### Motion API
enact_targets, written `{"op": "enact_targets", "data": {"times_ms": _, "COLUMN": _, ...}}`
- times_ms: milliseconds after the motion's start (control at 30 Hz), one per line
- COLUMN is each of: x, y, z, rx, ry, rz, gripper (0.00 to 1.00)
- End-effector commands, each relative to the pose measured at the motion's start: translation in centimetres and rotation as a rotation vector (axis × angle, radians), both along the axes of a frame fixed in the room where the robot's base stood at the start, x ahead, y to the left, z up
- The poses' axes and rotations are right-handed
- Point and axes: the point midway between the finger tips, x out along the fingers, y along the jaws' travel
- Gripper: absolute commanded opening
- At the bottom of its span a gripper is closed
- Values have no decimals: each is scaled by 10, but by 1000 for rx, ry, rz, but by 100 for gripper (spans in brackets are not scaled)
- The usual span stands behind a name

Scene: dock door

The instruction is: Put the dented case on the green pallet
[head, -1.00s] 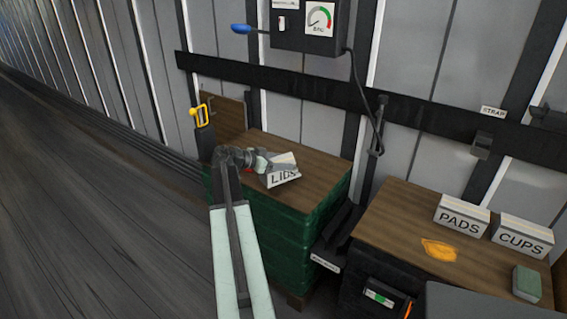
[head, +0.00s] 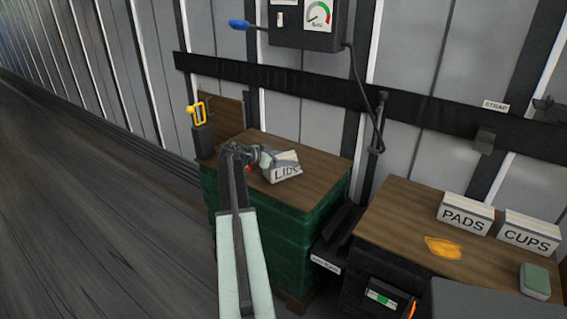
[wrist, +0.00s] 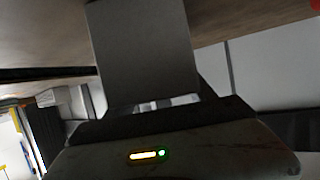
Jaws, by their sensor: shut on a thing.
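The case marked LIDS (head: 285,173) is at the green pallet's (head: 262,225) brown top, towards its middle. Its upper edge looks uneven, but I cannot make out a dent clearly. My gripper (head: 274,160) reaches in from the left and is shut on this case. I cannot tell whether the case touches the top or hangs just above it. In the wrist view a plain grey face of the case (wrist: 145,55) fills the middle, close to the lens, and hides the fingertips.
A gauge box (head: 305,22) and black rail (head: 290,80) are on the wall. Open floor (head: 90,220) lies left.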

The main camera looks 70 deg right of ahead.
Motion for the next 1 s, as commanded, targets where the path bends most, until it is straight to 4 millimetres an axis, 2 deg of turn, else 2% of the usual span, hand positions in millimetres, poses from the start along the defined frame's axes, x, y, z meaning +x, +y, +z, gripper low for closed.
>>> {"op": "enact_targets", "data": {"times_ms": 167, "x": 0, "y": 0, "z": -3, "rx": -1, "ry": 2, "rz": 0, "gripper": 0}}
{"op": "enact_targets", "data": {"times_ms": 200, "x": 0, "y": 0, "z": -2, "rx": 0, "ry": 0, "rz": 0, "gripper": 72}}
{"op": "enact_targets", "data": {"times_ms": 267, "x": 0, "y": 0, "z": -2, "rx": 0, "ry": 0, "rz": -1, "gripper": 85}}
{"op": "enact_targets", "data": {"times_ms": 533, "x": -1, "y": 0, "z": -2, "rx": 0, "ry": 0, "rz": -1, "gripper": 85}}
{"op": "enact_targets", "data": {"times_ms": 633, "x": 0, "y": 1, "z": 4, "rx": 0, "ry": 0, "rz": -1, "gripper": 85}}
{"op": "enact_targets", "data": {"times_ms": 767, "x": 13, "y": 19, "z": 15, "rx": 0, "ry": 0, "rz": 1, "gripper": 85}}
{"op": "enact_targets", "data": {"times_ms": 1000, "x": 47, "y": 63, "z": 39, "rx": 0, "ry": 0, "rz": 1, "gripper": 85}}
